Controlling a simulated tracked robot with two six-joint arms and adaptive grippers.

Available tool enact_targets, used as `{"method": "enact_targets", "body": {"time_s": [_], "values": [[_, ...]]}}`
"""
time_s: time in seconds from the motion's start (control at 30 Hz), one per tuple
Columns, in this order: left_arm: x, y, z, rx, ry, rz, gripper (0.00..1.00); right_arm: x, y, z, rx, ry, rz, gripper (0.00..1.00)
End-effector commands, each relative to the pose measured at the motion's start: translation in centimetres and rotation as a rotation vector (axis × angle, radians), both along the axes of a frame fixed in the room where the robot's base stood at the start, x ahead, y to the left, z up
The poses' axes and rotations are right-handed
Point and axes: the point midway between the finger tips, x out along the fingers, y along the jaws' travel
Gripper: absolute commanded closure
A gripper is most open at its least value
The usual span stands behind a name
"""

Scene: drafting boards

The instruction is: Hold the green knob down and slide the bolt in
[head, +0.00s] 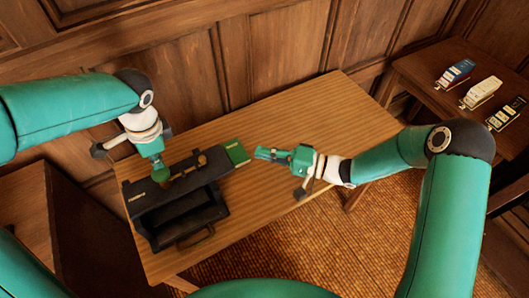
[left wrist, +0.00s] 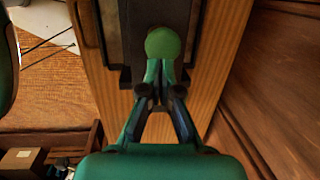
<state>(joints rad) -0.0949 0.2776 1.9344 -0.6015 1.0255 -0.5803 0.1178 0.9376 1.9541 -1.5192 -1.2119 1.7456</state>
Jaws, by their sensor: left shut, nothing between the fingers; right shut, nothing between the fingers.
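A black fixture with an open-topped box (head: 180,215) stands on the wooden table. A dark bar with a small brown peg (head: 201,159), seemingly the bolt, lies along its far side. A green plate (head: 237,153) is at the right end of the fixture. My left gripper (head: 159,167) points down at the left part of the bar. In the left wrist view, the round green knob (left wrist: 163,43) is at the shut fingertips (left wrist: 162,65); I cannot tell whether it is pressed. My right gripper (head: 260,153) is shut and empty, just right of the green plate.
The table (head: 320,120) is clear to the right and behind. A side table (head: 425,75) at the back right carries several small blue, white and black items. Wood panelling runs close behind the table. A dark cabinet (head: 75,215) stands at the left.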

Motion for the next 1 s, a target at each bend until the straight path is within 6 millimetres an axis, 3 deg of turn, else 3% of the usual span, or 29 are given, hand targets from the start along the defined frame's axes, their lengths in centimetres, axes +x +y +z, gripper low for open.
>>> {"method": "enact_targets", "body": {"time_s": [0.2, 0.4, 0.6, 1.0], "values": [[0.1, -0.8, 5.2, -0.001, -0.013, -0.001, 1.00, 0.0, 0.0, -0.6, 0.000, 0.001, 0.000, 1.00], [0.0, -1.3, 8.4, -0.001, -0.012, -0.001, 1.00, 0.0, 0.0, -0.6, 0.000, 0.001, 0.000, 1.00], [-0.2, -1.5, 9.7, -0.001, -0.009, 0.000, 1.00, 0.0, 0.0, -0.6, 0.000, 0.001, 0.000, 1.00], [-0.1, -1.5, 9.7, 0.000, -0.009, 0.000, 1.00, 0.0, 0.0, -0.6, 0.000, 0.001, -0.001, 1.00]]}}
